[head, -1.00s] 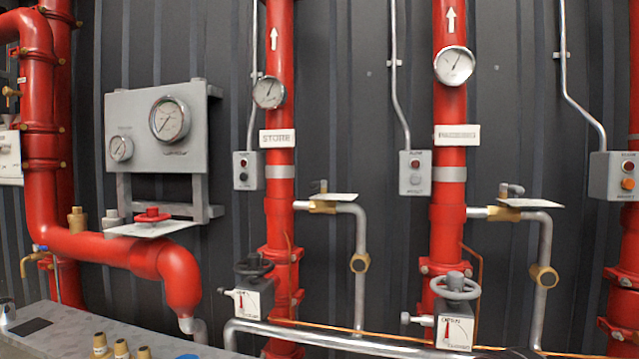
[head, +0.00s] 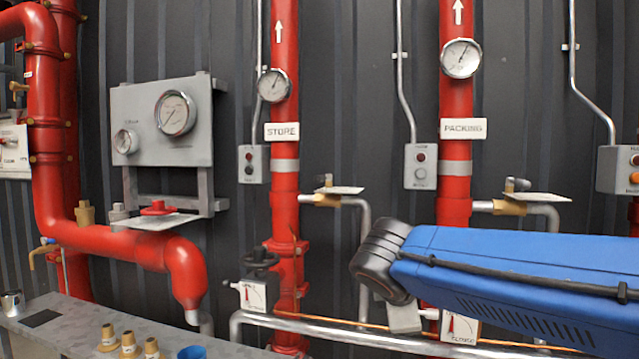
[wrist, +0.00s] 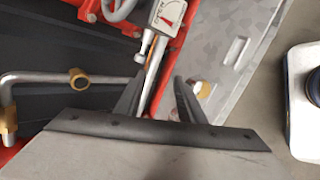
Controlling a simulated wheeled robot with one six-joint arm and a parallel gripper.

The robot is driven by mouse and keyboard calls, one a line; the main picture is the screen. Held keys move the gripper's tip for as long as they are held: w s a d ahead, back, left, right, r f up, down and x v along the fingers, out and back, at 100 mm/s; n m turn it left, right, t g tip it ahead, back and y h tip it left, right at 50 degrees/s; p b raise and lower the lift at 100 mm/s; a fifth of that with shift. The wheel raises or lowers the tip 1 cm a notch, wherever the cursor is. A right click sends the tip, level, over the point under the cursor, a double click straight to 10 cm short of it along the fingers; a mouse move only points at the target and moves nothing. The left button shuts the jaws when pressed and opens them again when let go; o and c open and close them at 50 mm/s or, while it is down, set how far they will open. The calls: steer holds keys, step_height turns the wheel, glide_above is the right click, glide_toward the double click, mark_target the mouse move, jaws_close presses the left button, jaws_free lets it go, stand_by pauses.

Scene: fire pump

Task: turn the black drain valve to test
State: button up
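The plate lettering is unreadable. A black handwheel (head: 262,257) sits low on the STORE riser above a label with a red pointer. I cannot tell which of these is the drain valve. In the wrist view, my gripper (wrist: 162,76) is open, with a gap between its dark fingers and nothing held. Ahead of it is a grey handwheel (wrist: 120,8) with an OPEN label (wrist: 170,14). In the head view my arm hides that handwheel and the fingertips.
The red risers, a silver horizontal pipe (head: 330,335) and a thin copper pipe crowd the wall. Gauges and grey button boxes (head: 420,166) hang above. A grey bench (head: 75,325) with brass fittings (head: 129,345) and a blue cup (head: 192,353) is at lower left.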

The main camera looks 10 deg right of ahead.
steer(key=w+a+r+n+t+h, duration=0.1)
steer(key=w+a+r+n+t, duration=0.1)
steer(key=w+a+r+n, duration=0.3)
steer(key=w+a+r+n+t+h, duration=0.1)
steer(key=w+a+r+n+t, duration=0.1)
steer(key=w+r, duration=0.45)
steer(key=n+t+h, duration=0.1)
steer(key=n+t, duration=0.4)
steer(key=n, duration=0.2)
glide_toward(319, 179)
steer(key=x, duration=1.3)
steer(key=shift+w+a+f, duration=0.2)
steer(key=shift+a+f, duration=0.05)
steer(key=shift+a, duration=0.1)
jaws_close()
